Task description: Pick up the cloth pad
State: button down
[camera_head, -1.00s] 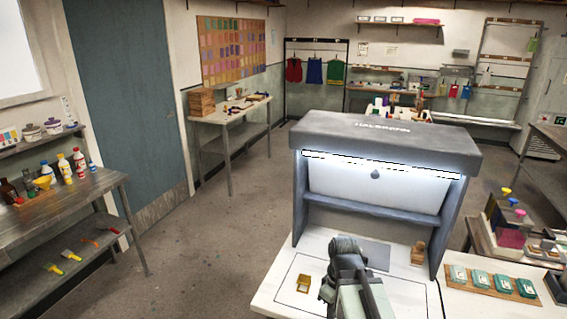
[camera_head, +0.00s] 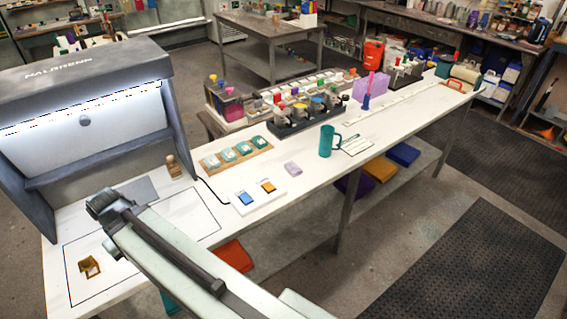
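A small lilac folded piece (camera_head: 292,168), which looks like the cloth pad, lies flat on the long white bench (camera_head: 222,178), left of the teal mug (camera_head: 328,141). My arm reaches in from the bottom toward the left, with its end (camera_head: 104,203) over the left part of the bench, well away from the lilac piece. The fingers of my gripper cannot be made out, so I cannot tell whether it is open or shut.
A white tray with blue and orange squares (camera_head: 257,196) lies left of the lilac piece. A wooden board of teal-lidded tins (camera_head: 236,153) and a dark rack of pots (camera_head: 303,116) stand behind. The lit grey booth (camera_head: 90,120) stands left. The right floor is open, with dark mats (camera_head: 465,265).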

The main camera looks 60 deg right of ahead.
aim_at(292, 169)
jog(key=z, duration=1.2)
jog(key=k, duration=1.1)
jog(key=z, duration=0.35)
jog(key=i, duration=1)
jog(key=z, duration=0.55)
